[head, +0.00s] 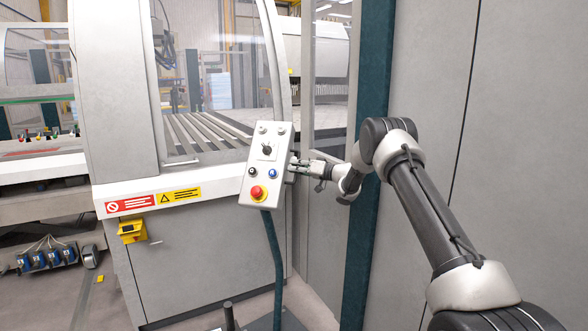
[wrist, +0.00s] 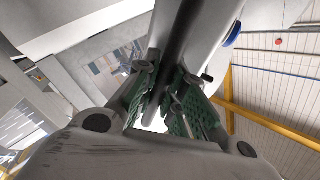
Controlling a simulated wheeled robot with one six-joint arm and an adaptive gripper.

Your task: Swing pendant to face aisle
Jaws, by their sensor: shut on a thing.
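My gripper (head: 294,170) is at the right side of the pendant. In the wrist view, the green-padded fingers (wrist: 172,95) are shut on a dark bar (wrist: 186,42) along the grey pendant body. The exact contact is partly hidden by the fingers.
The grey machine housing (head: 200,255) with a window and roller bed (head: 205,130) stands behind and left of the pendant. A yellow box (head: 131,229) hangs on its front. A dark teal upright (head: 368,225) and grey panels (head: 520,130) close off the right side.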

